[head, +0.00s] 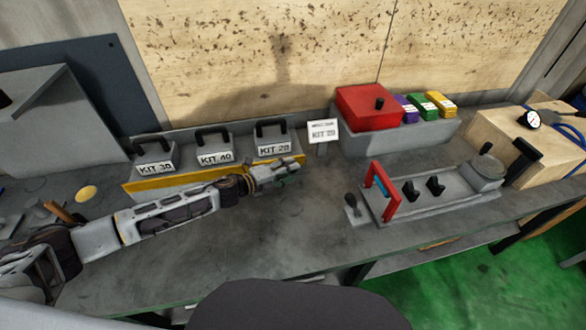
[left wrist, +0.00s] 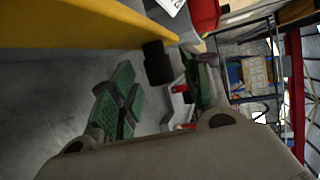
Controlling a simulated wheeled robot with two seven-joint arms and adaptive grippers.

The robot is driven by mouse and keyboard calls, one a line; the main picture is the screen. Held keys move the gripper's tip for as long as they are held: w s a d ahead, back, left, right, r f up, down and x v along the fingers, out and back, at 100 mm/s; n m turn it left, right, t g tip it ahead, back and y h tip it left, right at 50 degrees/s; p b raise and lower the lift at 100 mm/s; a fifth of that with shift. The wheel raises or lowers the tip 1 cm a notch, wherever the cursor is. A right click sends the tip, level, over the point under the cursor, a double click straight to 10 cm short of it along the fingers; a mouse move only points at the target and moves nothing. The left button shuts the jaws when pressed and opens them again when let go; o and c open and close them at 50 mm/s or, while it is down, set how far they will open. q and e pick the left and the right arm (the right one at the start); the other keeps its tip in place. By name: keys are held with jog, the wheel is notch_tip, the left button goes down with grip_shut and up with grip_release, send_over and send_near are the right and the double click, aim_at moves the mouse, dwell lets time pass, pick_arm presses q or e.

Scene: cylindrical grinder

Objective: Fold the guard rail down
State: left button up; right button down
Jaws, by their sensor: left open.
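The yellow guard rail (head: 190,179) runs along the front of the grey kit boxes on the bench. It stands up as a long band in front of their lower parts. In the left wrist view the yellow rail (left wrist: 75,24) crosses the top left. My left gripper (head: 288,173) is by the rail's right end, on its front side, and open. Its green-padded fingers (left wrist: 160,98) show apart in the left wrist view with nothing held between them. I cannot tell whether a finger touches the rail. My right gripper is not in view.
Kit boxes with black handles (head: 214,146) stand behind the rail. A KIT 20 sign (head: 323,132) is to its right. The bench front (head: 270,240) is mostly clear.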

pick_arm(q)
jog(key=shift+x, duration=1.15)
jog(key=c, duration=1)
jog(key=shift+c, duration=0.2)
